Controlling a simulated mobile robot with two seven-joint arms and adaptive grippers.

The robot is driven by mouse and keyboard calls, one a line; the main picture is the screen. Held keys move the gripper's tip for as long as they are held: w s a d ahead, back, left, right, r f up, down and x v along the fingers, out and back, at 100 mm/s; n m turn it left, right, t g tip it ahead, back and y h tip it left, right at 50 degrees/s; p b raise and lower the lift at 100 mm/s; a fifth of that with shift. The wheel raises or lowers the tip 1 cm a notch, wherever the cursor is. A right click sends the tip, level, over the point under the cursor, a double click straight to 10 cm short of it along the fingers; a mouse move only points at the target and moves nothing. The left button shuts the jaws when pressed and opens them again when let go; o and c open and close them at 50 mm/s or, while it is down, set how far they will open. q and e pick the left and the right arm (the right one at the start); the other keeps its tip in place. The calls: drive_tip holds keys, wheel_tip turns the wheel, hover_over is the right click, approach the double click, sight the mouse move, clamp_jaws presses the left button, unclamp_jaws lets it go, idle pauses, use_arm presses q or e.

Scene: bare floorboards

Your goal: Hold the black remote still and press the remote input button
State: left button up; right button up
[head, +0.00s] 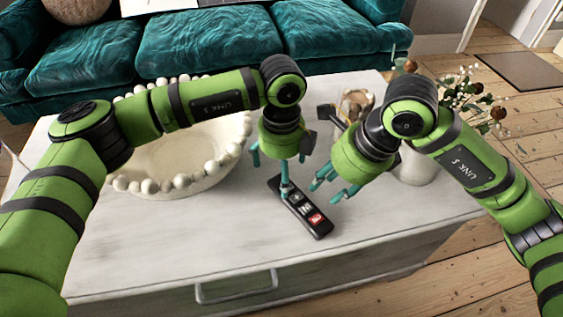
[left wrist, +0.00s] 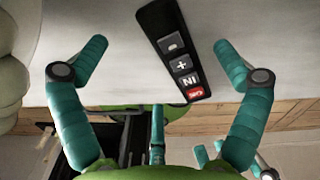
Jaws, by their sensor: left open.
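The black remote (head: 319,229) lies flat on the pale table, slanting from upper left to lower right. In the left wrist view the remote (left wrist: 163,27) shows grey minus, plus and "IN" buttons and a red button at one end. My left gripper (head: 281,172) points down over the remote's far end, open, with one finger in front of it. I cannot tell whether that finger touches. In the left wrist view my left gripper's fingers (left wrist: 165,75) are spread with the remote between them. My right gripper (head: 336,187) is open and empty, just right of the remote, fingers pointing down-left.
A white bowl (head: 183,168) rimmed with beads stands left on the table (head: 200,235). A white vase (head: 417,167) with flowers stands at the right, behind my right arm. A dark object (head: 326,114) lies behind the grippers. The tabletop in front of the remote is clear.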

sight(299, 204)
use_arm(q)
drive_tip(key=shift+f, duration=3.1)
drive_tip(key=c, duration=1.3)
use_arm(e)
drive_tip(key=shift+c, duration=0.4)
clamp_jaws()
use_arm(q)
drive_tip(key=shift+s+f, duration=0.1)
